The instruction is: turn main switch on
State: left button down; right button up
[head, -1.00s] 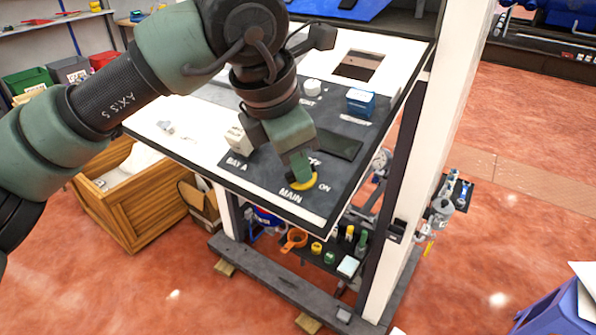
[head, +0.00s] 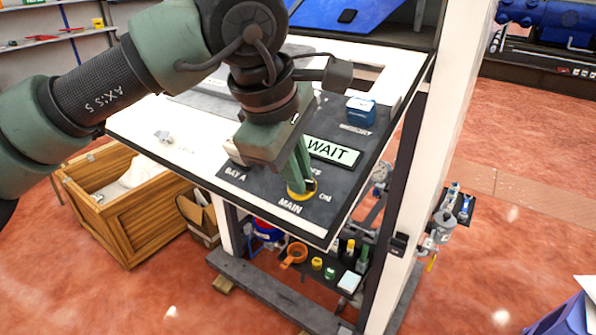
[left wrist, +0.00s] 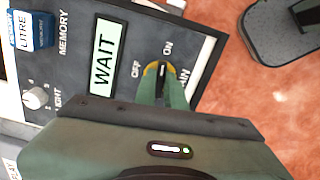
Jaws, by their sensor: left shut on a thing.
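The main switch (head: 296,194) is a dark handle on a yellow round base near the front corner of the dark control panel. It also shows in the left wrist view (left wrist: 161,70), near the OFF and ON labels. My left gripper (head: 303,185) points down onto it, its green fingers shut around the handle. The handle appears to point toward ON. The fingers hide part of the switch. A display (head: 332,151) on the panel is lit and reads WAIT; it also shows in the left wrist view (left wrist: 104,57). My right gripper is not in view.
A blue block (head: 360,110) stands at the MEMORY label, and a white knob (left wrist: 36,98) is beside it. A white post (head: 436,130) rises right of the panel. A wooden crate (head: 130,225) stands on the floor at the left. Small items lie on a shelf below.

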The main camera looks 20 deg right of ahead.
pick_arm(q)
jog(key=shift+r+m, duration=0.1)
jog(key=shift+m, duration=0.5)
jog(key=c, duration=1.5)
grip_release()
jog(key=v, duration=0.7)
jog(key=shift+s+a+r+b, duration=0.15)
jog(key=shift+r+b, duration=0.2)
jog(key=shift+b, duration=0.05)
